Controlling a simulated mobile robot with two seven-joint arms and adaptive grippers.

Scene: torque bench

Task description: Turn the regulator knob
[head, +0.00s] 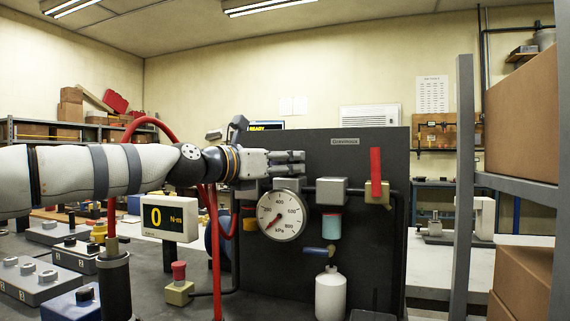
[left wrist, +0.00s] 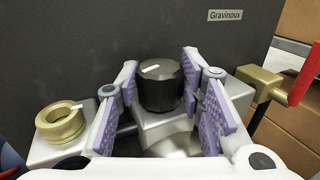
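The regulator knob (left wrist: 160,85) is black and faceted with a white mark on top; it shows in the left wrist view on a grey body (left wrist: 165,130). In the head view my left gripper hides it. My left gripper (head: 303,163) reaches in from the left at the dark panel, above the pressure gauge (head: 282,215). In the left wrist view its purple-padded fingers (left wrist: 160,95) are open, one on each side of the knob. Whether either pad touches it is unclear. The gauge needle points to the lower left, at the low end. My right gripper is not in view.
A brass ring-shaped fitting (left wrist: 60,122) sits left of the fingers. A red lever valve (head: 376,172) stands to the right. A display (head: 168,217) reads 0 N·m. A red button box (head: 179,285) and white bottle (head: 330,294) stand below. A shelf post (head: 464,190) rises at right.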

